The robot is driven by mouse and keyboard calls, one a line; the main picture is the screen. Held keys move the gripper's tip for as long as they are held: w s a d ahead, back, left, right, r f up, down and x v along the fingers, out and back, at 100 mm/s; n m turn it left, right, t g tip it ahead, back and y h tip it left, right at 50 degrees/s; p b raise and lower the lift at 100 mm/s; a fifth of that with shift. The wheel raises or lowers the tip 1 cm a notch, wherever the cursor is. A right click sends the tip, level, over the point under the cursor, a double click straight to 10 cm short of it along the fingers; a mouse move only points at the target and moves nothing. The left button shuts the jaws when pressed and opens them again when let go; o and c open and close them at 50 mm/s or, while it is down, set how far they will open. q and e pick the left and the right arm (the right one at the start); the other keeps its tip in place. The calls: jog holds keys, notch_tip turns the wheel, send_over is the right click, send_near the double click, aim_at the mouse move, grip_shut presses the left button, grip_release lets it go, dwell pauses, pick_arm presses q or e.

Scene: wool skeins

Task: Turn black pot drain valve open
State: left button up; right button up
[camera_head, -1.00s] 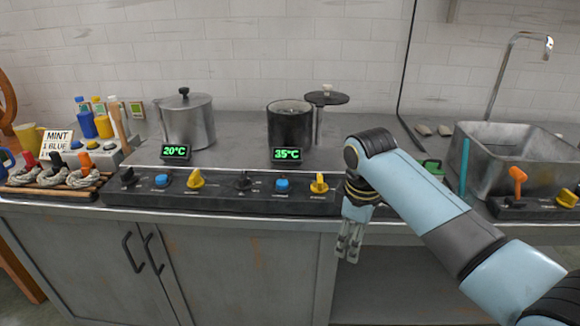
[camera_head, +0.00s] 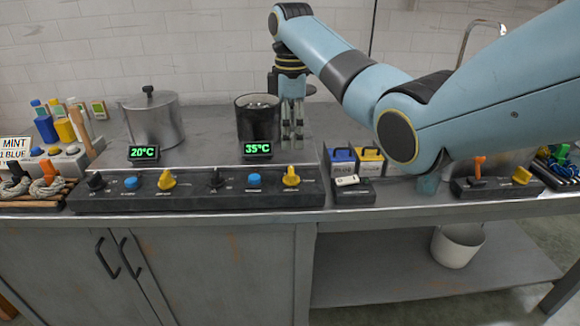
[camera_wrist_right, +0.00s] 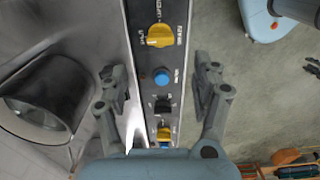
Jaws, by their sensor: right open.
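The black pot (camera_head: 257,122) stands on the counter behind the 35°C display (camera_head: 257,149). In front of it, the control panel (camera_head: 200,196) carries a black knob (camera_head: 216,178), a blue button (camera_head: 254,181) and a yellow valve handle (camera_head: 291,176). The yellow handle also shows near the top of the right wrist view (camera_wrist_right: 160,36). My right gripper (camera_head: 292,136) points down just right of the black pot, above and behind the yellow handle. Its fingers (camera_wrist_right: 162,92) are spread with nothing held between them. My left gripper is out of view.
A steel pot (camera_head: 153,122) with a 20°C display stands left. Blue and yellow containers (camera_head: 355,158) are right of the panel. A smaller panel with an orange lever (camera_head: 478,168) lies farther right. My right arm hides much of the sink area.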

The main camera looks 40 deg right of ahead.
aim_at(291, 170)
notch_tip(291, 170, down, 10)
jog(key=shift+r+b, duration=0.2)
jog(key=shift+b, duration=0.25)
jog(key=c, duration=1.2)
jog(key=shift+o, duration=0.2)
jog(key=shift+r+m+p, duration=0.2)
jog(key=shift+m+p, duration=1.55)
jog(key=shift+m, duration=0.15)
jog(key=m+p, duration=0.2)
jog(key=m, duration=0.1)
jog(key=shift+m, duration=0.3)
jog(key=m+p, duration=0.1)
jog(key=m, duration=0.4)
jog(key=shift+p, duration=0.3)
jog(key=m, duration=0.5)
jog(key=shift+f+p, duration=0.1)
jog(key=shift+p, duration=0.3)
jog(key=shift+m, duration=0.5)
